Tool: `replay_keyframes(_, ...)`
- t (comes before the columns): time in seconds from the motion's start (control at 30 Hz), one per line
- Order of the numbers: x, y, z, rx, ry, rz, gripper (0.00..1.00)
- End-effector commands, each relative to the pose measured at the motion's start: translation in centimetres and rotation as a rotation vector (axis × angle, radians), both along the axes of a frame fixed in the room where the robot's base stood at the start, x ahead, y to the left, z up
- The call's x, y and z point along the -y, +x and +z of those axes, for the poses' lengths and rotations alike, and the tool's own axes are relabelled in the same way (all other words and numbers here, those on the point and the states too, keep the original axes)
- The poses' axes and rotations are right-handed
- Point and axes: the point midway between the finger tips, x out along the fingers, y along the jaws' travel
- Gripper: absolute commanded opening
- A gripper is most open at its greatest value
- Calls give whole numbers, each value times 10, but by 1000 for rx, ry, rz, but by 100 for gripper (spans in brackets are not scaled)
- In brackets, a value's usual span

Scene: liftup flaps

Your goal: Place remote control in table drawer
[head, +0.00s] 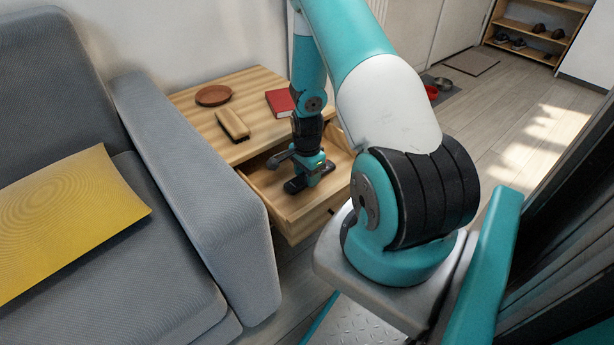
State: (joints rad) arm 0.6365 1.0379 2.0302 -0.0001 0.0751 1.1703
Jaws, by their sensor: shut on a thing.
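The table drawer (281,205) is pulled open at the front of the wooden side table (190,103). My gripper (308,182) points down into the open drawer, close above its floor. It is shut on a dark, elongated thing at its fingertips that looks like the remote control (294,187). The remote is low inside the drawer, between its walls. I cannot tell whether it touches the drawer floor. My gripper and wrist hide part of the remote and the back of the drawer.
On the tabletop are a brown round dish (213,95), a wooden brush (233,125) and a red book (280,102). A grey sofa (190,160) with a yellow cushion (70,220) stands close on the left. Open floor lies to the right.

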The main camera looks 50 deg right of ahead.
Motion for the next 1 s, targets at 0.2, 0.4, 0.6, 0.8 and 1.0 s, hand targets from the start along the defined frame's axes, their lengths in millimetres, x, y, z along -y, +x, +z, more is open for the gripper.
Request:
replay_keyframes(0.2, 0, 0, 1, 1, -1, 0, 23)
replay_keyframes(0.4, 0, 1, -1, 2, -1, 0, 74)
replay_keyframes(0.6, 0, 0, -1, 2, -1, 0, 74)
replay_keyframes(0.8, 1, 1, 13, 3, -3, 0, 74)
replay_keyframes(1.0, 1, 1, 57, 4, -3, 0, 74)
